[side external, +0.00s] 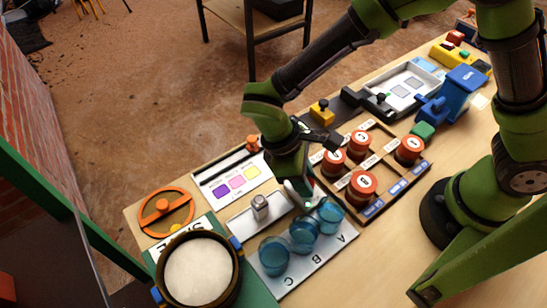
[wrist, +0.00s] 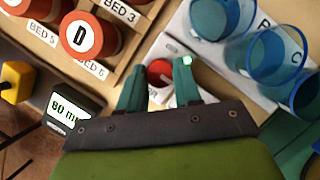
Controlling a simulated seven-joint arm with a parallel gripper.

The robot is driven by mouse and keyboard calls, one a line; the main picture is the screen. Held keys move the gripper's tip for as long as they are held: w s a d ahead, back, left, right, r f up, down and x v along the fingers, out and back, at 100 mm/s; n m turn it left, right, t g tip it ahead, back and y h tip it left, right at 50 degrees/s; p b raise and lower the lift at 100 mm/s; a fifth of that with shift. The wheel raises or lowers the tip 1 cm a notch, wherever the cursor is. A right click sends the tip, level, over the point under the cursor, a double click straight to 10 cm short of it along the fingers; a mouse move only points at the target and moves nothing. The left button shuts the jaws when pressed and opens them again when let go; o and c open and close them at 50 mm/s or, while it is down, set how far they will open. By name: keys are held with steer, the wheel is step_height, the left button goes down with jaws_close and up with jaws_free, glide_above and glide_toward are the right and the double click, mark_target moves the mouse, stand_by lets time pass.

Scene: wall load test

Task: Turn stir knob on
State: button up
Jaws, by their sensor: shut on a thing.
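The stir knob (wrist: 158,72) is a small red knob on a pale base, seen in the wrist view. Its label is mostly hidden by my fingers. My gripper (wrist: 160,82) has one green finger on each side of the knob and is shut on it. In the side view my gripper (side external: 299,188) points down between the beakers and the wooden rack, and hides most of the knob.
Blue beakers (side external: 304,234) on a lettered white board stand close beside my gripper. A wooden rack (side external: 403,183) with orange-capped jars is on the other side. A display (wrist: 68,110) reads about 80 ml. A round sieve-like pan (side external: 198,270) lies at the front left.

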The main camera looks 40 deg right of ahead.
steer(key=o, duration=1)
steer(key=shift+o, duration=0.2)
steer(key=v, duration=1.7)
steer(key=shift+a+f, duration=0.1)
steer(key=shift+f, duration=0.05)
steer(key=s+d+r+m+t+y, duration=0.2)
steer(key=d+m+t, duration=0.3)
steer(key=d, duration=0.6)
steer(key=s+d+r+m+t+y, duration=0.3)
steer(key=d+m, duration=0.4)
steer(key=d, duration=0.5)
steer(key=shift+s+r+m+t, duration=0.4)
steer(key=shift+s+t, duration=0.25)
steer(key=shift+t, duration=0.55)
